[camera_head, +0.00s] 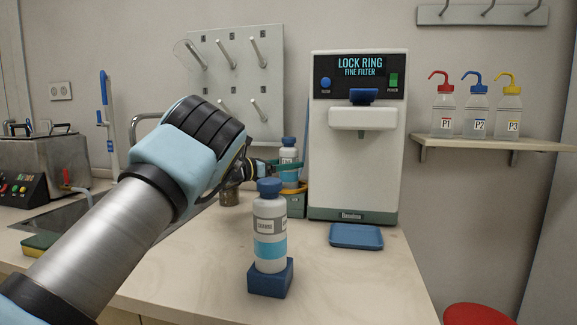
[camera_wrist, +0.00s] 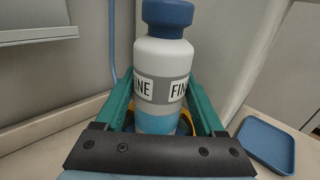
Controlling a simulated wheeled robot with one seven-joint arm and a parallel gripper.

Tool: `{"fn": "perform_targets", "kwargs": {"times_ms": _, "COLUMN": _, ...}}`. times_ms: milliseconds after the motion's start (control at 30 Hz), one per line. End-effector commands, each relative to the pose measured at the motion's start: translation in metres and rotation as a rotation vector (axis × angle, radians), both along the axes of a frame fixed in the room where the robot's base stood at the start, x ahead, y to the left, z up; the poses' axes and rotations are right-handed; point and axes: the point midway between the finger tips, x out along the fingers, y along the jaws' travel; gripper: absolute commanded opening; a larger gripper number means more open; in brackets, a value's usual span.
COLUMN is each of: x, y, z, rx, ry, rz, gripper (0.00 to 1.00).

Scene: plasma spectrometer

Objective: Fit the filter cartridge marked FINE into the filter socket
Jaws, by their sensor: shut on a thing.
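The FINE filter cartridge (camera_wrist: 162,62) is a white bottle with a blue cap, grey label and light blue band; it looks upright. My gripper (camera_wrist: 163,105) has its green fingers shut on its lower part, one on each side. In the head view this cartridge (camera_head: 289,153) stands behind my arm, above a yellow ring (camera_head: 302,187) on a grey-green block (camera_head: 297,205), apparently the filter socket. The yellow also shows low behind the cartridge in the wrist view. Its base is hidden, so I cannot tell whether it is fully seated.
A similar cartridge (camera_head: 270,228), its label partly readable, stands in a blue holder (camera_head: 271,278) in front. The white machine (camera_head: 358,175) reads "LOCK RING FINE FILTER". A blue tray (camera_head: 356,236) lies before it. The counter's front right is clear. A pegboard (camera_head: 237,70) hangs behind.

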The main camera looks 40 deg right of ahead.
Motion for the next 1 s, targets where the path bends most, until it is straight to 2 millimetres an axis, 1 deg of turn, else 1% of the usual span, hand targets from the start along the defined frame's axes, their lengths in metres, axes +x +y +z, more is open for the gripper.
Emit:
{"fn": "perform_targets", "kwargs": {"times_ms": 200, "x": 0.0, "y": 0.0, "z": -0.002, "rx": 0.003, "ry": 0.001, "rz": 0.0, "gripper": 0.0}}
{"fn": "perform_targets", "kwargs": {"times_ms": 233, "x": 0.0, "y": 0.0, "z": -0.002, "rx": 0.003, "ry": 0.001, "rz": 0.0, "gripper": 0.73}}
{"fn": "perform_targets", "kwargs": {"times_ms": 467, "x": 0.0, "y": 0.0, "z": -0.002, "rx": 0.003, "ry": 0.001, "rz": 0.0, "gripper": 0.99}}
{"fn": "perform_targets", "kwargs": {"times_ms": 767, "x": 0.001, "y": 0.002, "z": -0.003, "rx": 0.005, "ry": 0.002, "rz": 0.001, "gripper": 1.0}}
{"fn": "perform_targets", "kwargs": {"times_ms": 867, "x": 0.003, "y": 0.011, "z": -0.004, "rx": 0.004, "ry": 0.001, "rz": 0.003, "gripper": 1.0}}
{"fn": "perform_targets", "kwargs": {"times_ms": 1000, "x": 0.009, "y": 0.035, "z": -0.004, "rx": 0.002, "ry": 0.002, "rz": 0.004, "gripper": 1.0}}
